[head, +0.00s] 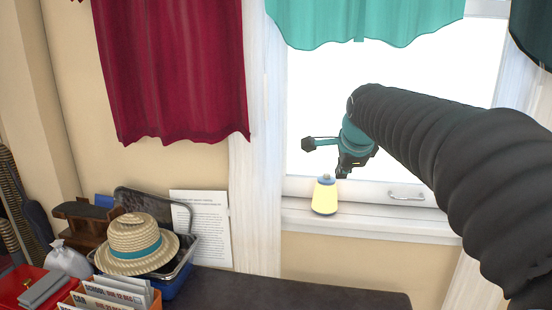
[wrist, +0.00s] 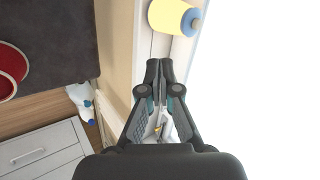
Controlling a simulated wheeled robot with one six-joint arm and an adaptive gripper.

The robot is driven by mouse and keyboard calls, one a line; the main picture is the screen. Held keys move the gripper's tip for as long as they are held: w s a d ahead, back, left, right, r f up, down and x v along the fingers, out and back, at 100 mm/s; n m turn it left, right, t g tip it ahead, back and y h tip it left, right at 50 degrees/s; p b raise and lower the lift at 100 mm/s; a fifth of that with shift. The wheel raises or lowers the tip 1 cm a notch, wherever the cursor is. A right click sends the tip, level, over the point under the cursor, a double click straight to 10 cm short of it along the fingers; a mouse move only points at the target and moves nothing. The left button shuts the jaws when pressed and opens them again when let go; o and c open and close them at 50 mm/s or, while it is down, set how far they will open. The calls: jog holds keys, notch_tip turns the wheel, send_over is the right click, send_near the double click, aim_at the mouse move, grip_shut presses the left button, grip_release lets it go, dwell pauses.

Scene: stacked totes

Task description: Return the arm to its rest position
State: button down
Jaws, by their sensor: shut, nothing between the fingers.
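My arm reaches in from the right in the head view, in front of the window.
The white windowsill (head: 385,217) runs under the window, with a metal handle (head: 406,195) above it. A dark table (head: 290,292) carries a straw hat (head: 130,240), an orange file box (head: 85,300) and a red box (head: 20,285). Red curtain (head: 175,70) and teal curtain (head: 365,20) hang above.

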jog(key=s+f+n, duration=0.5)
jog(key=s, duration=0.5)
jog(key=s+f+n+g, duration=0.1)
jog(key=s+f+n, duration=0.5)
jog(key=s, duration=0.4)
jog(key=s+f+n+g, duration=0.1)
jog(key=s+f+n, duration=0.4)
jog(key=s, duration=0.5)
jog(key=shift+s+f+n, duration=0.35)
jog(key=shift+s+n, duration=0.05)
jog(key=shift+n, duration=0.2)
